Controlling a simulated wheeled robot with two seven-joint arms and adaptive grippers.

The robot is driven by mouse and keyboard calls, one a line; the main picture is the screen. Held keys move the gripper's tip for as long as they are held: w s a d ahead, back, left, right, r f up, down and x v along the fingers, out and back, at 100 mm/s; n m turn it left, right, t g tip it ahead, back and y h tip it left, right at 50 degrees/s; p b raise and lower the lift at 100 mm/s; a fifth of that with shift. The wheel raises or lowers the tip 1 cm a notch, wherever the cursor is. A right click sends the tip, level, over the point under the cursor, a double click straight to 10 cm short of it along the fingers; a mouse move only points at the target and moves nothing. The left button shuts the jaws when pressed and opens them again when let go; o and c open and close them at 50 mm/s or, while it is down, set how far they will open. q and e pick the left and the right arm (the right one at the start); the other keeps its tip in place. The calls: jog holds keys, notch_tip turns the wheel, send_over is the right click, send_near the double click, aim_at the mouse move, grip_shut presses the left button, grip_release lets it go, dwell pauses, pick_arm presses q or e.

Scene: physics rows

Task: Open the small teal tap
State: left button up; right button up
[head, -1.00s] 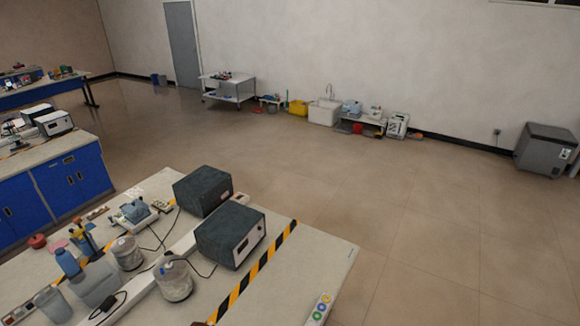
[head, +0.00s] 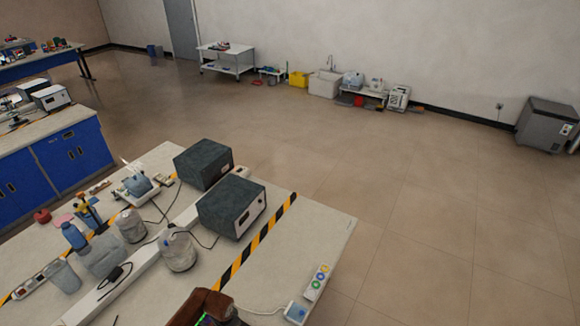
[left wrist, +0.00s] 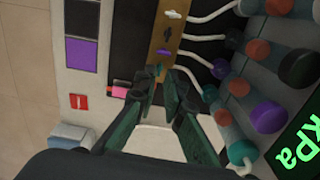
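In the left wrist view my left gripper (left wrist: 164,82) reaches over a brass strip (left wrist: 166,35) that carries a row of small taps. Its two dark green fingers come close together at the tips, with a narrow gap between them. A white tap, a dark tap and a purple tap (left wrist: 163,52) show on the strip just beyond the fingertips. I cannot make out the teal tap apart from the similarly coloured fingertips; they cover the strip below the purple tap. Whether the fingers touch anything is unclear. Neither gripper shows in the head view.
White tubes lead from the strip to teal cylinders (left wrist: 236,145) with coloured bands. A display reading kPa (left wrist: 298,148) is at the right. A red switch (left wrist: 78,101) is at the left. The bench (head: 330,235) holds dark boxes (head: 231,210) and jars (head: 178,250).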

pick_arm(q)
jog(key=shift+r, duration=2.2)
